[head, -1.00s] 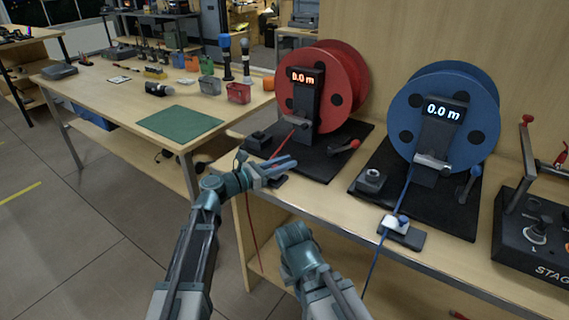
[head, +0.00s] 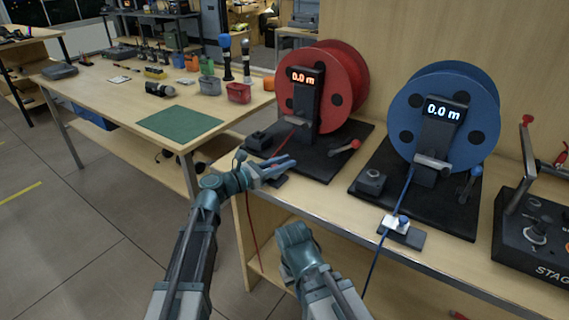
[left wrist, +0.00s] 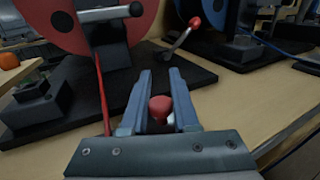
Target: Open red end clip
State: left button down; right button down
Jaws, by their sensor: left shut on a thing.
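The red cable reel (head: 335,85) stands on a black base at the left of the near bench, its display reading 0.0 m. My left gripper (head: 284,166) is at the bench's front edge before this reel. In the left wrist view its fingers (left wrist: 160,100) are shut on a small red knob (left wrist: 160,106), which seems to belong to the red end clip; a bit of white shows beside it. The clip's body is mostly hidden by the fingers. The red cable (left wrist: 102,95) runs down close to the left finger. My right arm (head: 300,250) shows low in the middle, its fingers unseen.
A red-tipped crank (left wrist: 190,32) lies beyond the left gripper. A control box (head: 540,235) is at far right. The left table holds a green mat (head: 180,123).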

pick_arm(q)
jog(key=c, duration=0.7)
grip_release()
jog(key=shift+o, duration=0.2)
jog(key=v, duration=1.4)
jog(key=shift+d, duration=0.2)
